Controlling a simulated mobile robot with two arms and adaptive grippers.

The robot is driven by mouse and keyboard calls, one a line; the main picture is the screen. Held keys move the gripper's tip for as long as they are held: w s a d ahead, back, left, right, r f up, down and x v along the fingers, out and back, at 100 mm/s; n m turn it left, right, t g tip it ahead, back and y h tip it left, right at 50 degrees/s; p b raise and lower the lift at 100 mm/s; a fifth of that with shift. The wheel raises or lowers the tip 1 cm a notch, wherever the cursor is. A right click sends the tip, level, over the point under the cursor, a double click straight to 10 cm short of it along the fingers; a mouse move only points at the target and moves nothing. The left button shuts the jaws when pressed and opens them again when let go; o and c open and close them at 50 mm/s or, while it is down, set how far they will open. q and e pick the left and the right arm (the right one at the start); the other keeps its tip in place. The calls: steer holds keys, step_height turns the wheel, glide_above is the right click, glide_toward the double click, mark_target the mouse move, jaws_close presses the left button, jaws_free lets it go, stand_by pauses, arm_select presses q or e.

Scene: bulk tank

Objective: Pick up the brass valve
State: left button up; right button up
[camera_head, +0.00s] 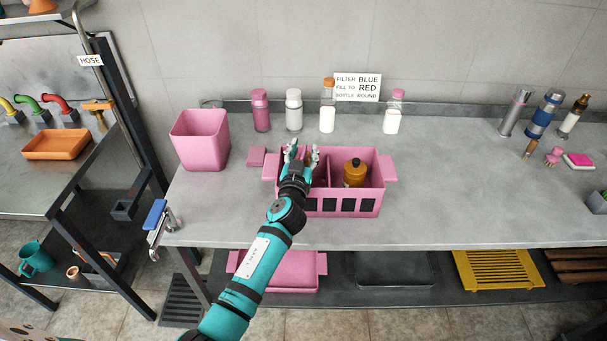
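My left gripper (301,154) is over the left part of a pink divided crate (341,206) on the grey counter. Its two fingers stand apart, with no held object visible between them. A small brass-coloured piece (314,156) shows at the right finger; it may be the brass valve, but the gripper hides most of it and I cannot tell whether they touch. A round amber container (354,174) with a dark top sits in the crate's right compartment. My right gripper is not in view.
A pink bin (201,139) stands left of the crate. Several bottles stand along the wall behind, including a white one (294,110). Flasks (543,114) and brushes are at the far right.

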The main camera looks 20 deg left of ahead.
arm_select(q)
jaws_close()
steer(key=shift+r, duration=0.1)
stand_by(0.4)
